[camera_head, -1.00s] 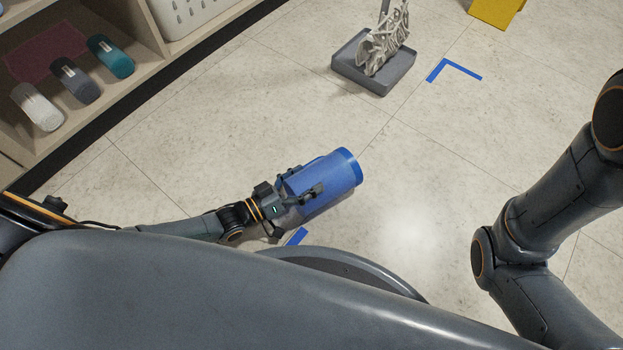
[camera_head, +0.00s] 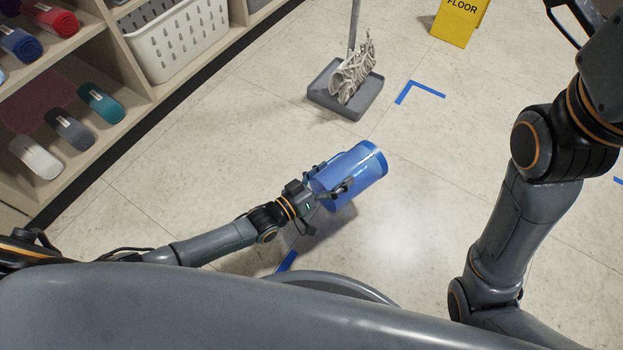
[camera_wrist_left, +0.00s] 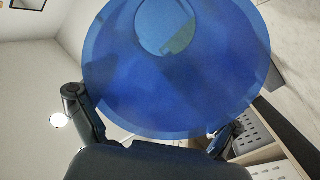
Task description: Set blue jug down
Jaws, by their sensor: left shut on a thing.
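The blue jug (camera_head: 355,172) is in the middle of the head view, tilted, its rim end pointing up and right. My left gripper (camera_head: 332,190) is shut on the jug, with its fingers around the near part. In the left wrist view, the jug (camera_wrist_left: 150,95) fills the upper middle, showing a round blue face with a round opening in it. The gripper fingers (camera_wrist_left: 150,135) show at both sides below it. A shadow on the floor near the jug suggests it is held above the floor. My right gripper is outside the frames; only my right arm shows.
A shelf (camera_head: 100,160) with rolled towels and a white basket (camera_head: 180,45) stands at the left. A grey tray (camera_head: 345,100) with a mop is beyond the jug. Floor right of the jug is clear.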

